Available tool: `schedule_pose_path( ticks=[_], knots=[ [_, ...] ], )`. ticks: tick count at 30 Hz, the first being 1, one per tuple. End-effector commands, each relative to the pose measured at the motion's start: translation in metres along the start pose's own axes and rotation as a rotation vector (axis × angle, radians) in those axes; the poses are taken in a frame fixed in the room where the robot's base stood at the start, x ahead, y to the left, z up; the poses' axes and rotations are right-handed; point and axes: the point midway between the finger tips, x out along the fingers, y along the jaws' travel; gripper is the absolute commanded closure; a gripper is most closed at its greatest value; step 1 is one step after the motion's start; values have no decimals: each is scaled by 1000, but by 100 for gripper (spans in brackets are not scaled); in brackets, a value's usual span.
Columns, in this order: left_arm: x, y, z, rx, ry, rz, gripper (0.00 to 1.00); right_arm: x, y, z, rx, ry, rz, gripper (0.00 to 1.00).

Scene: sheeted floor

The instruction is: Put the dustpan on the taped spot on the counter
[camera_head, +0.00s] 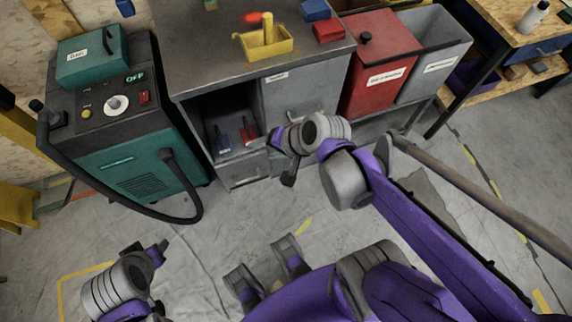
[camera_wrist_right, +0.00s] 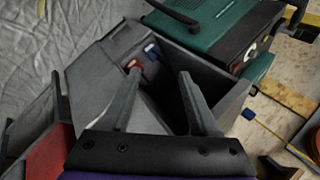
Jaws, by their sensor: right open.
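No clear dustpan can be told for sure. A yellow open pan-like tray with an upright handle (camera_head: 265,42) stands on the grey counter (camera_head: 190,60). In the open compartment (camera_head: 232,105) under the counter are a red-handled tool (camera_head: 249,132) and a blue-handled tool (camera_head: 222,140); they show small in the right wrist view too, red (camera_wrist_right: 133,66) and blue (camera_wrist_right: 152,50). I see no taped spot on the counter. My right gripper (camera_head: 269,161) is open and empty in front of the cabinet; its fingers (camera_wrist_right: 158,88) point toward the compartment. My left gripper (camera_head: 150,247) is low at left, away from the cabinet.
A teal machine (camera_head: 135,165) with a black hose stands left of the cabinet. A red bin (camera_head: 380,60) and a grey bin (camera_head: 435,50) stand right of it. Small red (camera_head: 329,31) and blue (camera_head: 315,10) boxes are on the counter. The floor in front is mostly clear.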

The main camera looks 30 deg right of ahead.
Motion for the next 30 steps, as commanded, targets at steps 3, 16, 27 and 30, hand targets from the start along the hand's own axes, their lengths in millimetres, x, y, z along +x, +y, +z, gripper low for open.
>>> schedule_pose_path(
  ticks=[3, 16, 27, 30],
  knots=[
    [0, 0, 0, 0, 0, 0, 50, -10, 28, 26, -443, 9, 162, 39],
    [0, 0, 0, 0, 0, 0, 50, -27, 55, 30, -932, 19, 342, 39],
    [0, 0, 0, 0, 0, 0, 50, -27, 55, 30, -926, 19, 341, 39],
    [0, 0, 0, 0, 0, 0, 50, -27, 55, 30, -926, 19, 341, 39]
  ],
)
